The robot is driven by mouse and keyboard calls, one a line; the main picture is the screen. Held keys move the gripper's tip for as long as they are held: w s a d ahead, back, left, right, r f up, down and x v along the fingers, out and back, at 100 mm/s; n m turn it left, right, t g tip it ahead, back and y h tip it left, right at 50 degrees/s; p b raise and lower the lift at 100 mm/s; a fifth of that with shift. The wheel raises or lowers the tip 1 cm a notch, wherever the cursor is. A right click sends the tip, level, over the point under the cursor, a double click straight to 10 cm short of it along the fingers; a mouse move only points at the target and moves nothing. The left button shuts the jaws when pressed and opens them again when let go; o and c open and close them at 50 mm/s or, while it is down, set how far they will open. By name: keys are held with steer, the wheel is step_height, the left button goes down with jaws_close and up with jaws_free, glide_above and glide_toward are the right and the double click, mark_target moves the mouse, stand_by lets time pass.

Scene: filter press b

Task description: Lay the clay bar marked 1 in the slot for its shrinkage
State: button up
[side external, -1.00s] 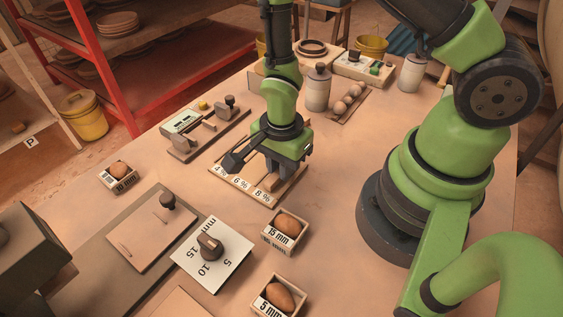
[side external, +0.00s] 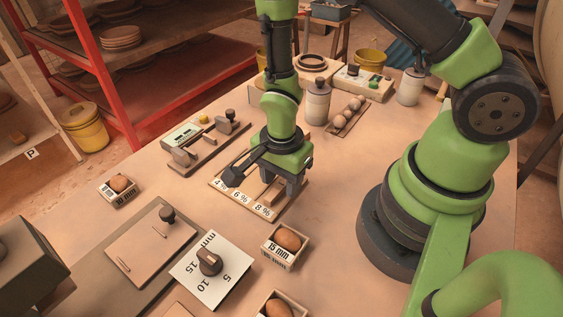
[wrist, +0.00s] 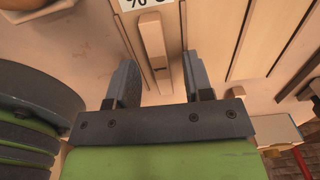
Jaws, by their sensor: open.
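The slot board (side external: 222,190) lies on the table, its front labelled 4 %, 6 % and 8 % from left to right. My gripper (side external: 288,187) points down over the board's right part; its fingers also show in the wrist view (wrist: 165,85). It is open, with a gap between the fingers. A clay bar (wrist: 153,42) lies on the board ahead of and between the fingers, in line with a partly cut-off label. The bar (side external: 270,189) also shows beside the fingers in the side view. Its mark is not readable, and I cannot tell whether it sits fully down in a slot.
A caliper-like gauge (side external: 205,143) stands behind the board. Small boxes, one marked 15 mm (side external: 284,246) and one 10 mm (side external: 119,189), hold brown lumps. A dial card (side external: 212,268) lies in front. Jars (side external: 317,102) stand behind. Bare table lies right of the board.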

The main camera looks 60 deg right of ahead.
step_height(320, 180, up, 22)
steer(key=s+d+n+t+y, duration=0.1)
steer(key=s+d+n+t, duration=0.1)
steer(key=n+t, duration=0.3)
steer(key=s+r+n+t+y, duration=0.1)
steer(key=s+r+n+t, duration=0.1)
steer(key=s+r+n, duration=0.5)
steer(key=shift+r+n, duration=0.35)
steer(key=shift+n, duration=0.65)
